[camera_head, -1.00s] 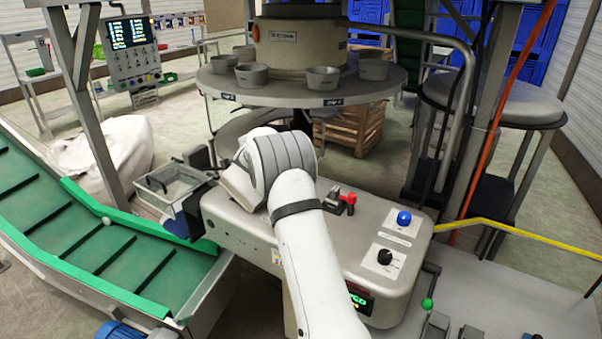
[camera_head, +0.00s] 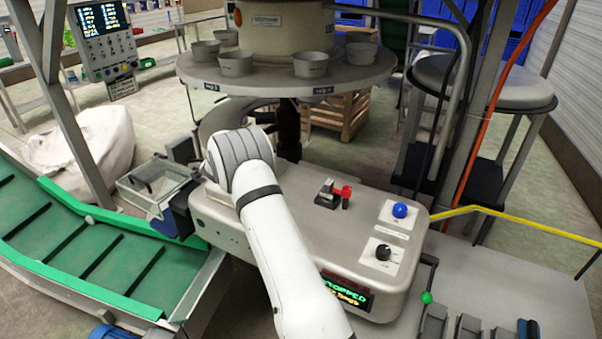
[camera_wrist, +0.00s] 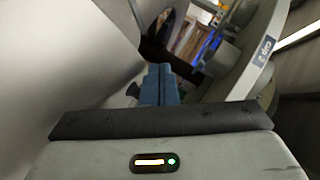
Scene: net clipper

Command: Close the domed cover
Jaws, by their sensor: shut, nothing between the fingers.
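My gripper (camera_wrist: 161,84) is shut and empty in the wrist view, its blue-grey fingers together beyond the dark palm bar. In the head view my white arm's rounded wrist hides it, above the left end of the beige machine (camera_head: 300,205). A curved grey shape (camera_head: 236,112) rises behind my wrist, under the round table; it may be the domed cover, but I cannot tell surely. A large pale smooth surface (camera_wrist: 60,50) fills the left of the wrist view beside the fingers. I cannot tell whether they touch.
The round table (camera_head: 290,82) with several grey cups stands behind the machine. A clear-walled box (camera_head: 155,185) and the green conveyor (camera_head: 70,250) lie left. The machine top carries a red-handled lever (camera_head: 342,194), a blue button (camera_head: 400,210) and a black knob (camera_head: 383,252). The display (camera_head: 345,295) reads STOPPED.

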